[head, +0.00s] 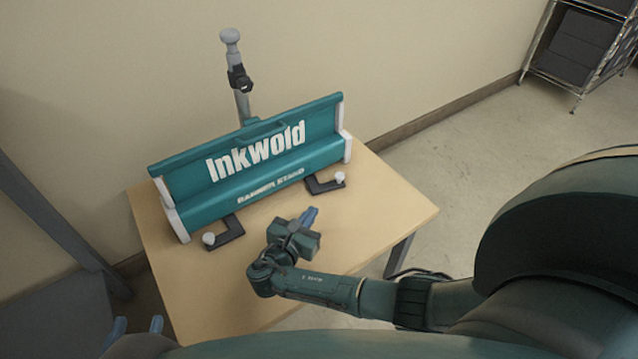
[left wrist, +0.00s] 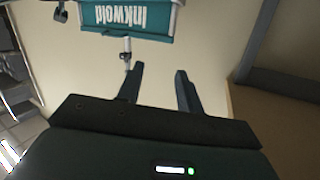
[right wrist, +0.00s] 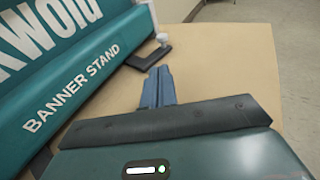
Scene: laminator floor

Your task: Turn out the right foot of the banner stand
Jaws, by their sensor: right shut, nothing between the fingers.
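The left foot (head: 228,234) is a similar bracket with a white knob. My right gripper (head: 309,216) is shut and empty, just in front of the right foot. In the right wrist view its closed blue fingers (right wrist: 158,82) point at the right foot (right wrist: 148,58), seemingly a little short of it. My left gripper (head: 138,324) is open and empty, off the table's left; its fingers (left wrist: 160,85) are apart.
The wooden table (head: 370,215) has bare top right of the stand and in front of it. A grey pole (head: 241,104) with a black clamp rises behind the stand. A wire rack (head: 585,45) stands far right by the wall.

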